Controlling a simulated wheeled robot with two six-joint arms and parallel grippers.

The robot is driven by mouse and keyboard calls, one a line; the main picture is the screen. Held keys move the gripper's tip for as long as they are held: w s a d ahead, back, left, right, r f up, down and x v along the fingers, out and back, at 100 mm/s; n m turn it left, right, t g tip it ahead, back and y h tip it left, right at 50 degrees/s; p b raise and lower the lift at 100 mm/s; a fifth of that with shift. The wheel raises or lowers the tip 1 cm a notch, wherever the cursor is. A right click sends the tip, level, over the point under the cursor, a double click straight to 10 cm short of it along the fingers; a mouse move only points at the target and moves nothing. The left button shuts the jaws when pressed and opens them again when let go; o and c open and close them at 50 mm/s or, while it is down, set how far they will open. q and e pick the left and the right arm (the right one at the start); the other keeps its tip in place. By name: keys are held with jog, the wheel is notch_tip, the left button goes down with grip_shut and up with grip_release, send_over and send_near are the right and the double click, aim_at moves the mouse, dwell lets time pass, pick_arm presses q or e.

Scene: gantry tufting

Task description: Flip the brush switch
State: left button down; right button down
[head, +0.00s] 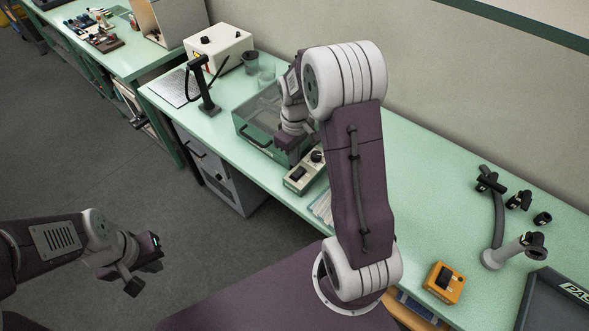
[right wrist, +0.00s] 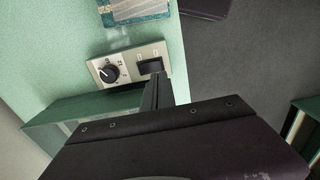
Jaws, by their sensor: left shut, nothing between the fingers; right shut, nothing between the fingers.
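A small cream control box (head: 304,173) stands on the green bench, in front of a clear-sided tray. The right wrist view shows its round black knob (right wrist: 109,72) and its dark rocker switch (right wrist: 150,66); the small markings are unreadable. My right gripper (head: 287,143) is shut and empty, just behind the box in the head view. In the right wrist view its fingertips (right wrist: 156,88) are close to the switch and overlap the box's lower edge; I cannot tell whether they touch. My left gripper (head: 147,268) is shut and empty over the floor at lower left.
The clear-sided tray (head: 250,138) is close beside my right gripper. A black stand (head: 207,88) and a cream box with a warning label (head: 219,48) stand further back. An orange device (head: 443,282) and a grey holder (head: 497,258) are at right.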

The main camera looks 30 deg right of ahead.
aim_at(295, 175)
jog(key=f, duration=0.5)
jog(key=shift+w+d+f, duration=0.15)
jog(key=shift+w+d, duration=0.15)
jog(key=shift+d, duration=0.05)
jog(key=shift+f+p, duration=0.3)
jog(key=shift+f, duration=0.1)
pick_arm(q)
jog(key=shift+w+d+r, duration=0.15)
jog(key=shift+r, duration=0.2)
pick_arm(e)
jog(key=shift+s+a+f, duration=0.15)
jog(key=shift+a+f, duration=0.05)
jog(key=shift+f, duration=0.05)
pick_arm(q)
jog(key=shift+w, duration=0.1)
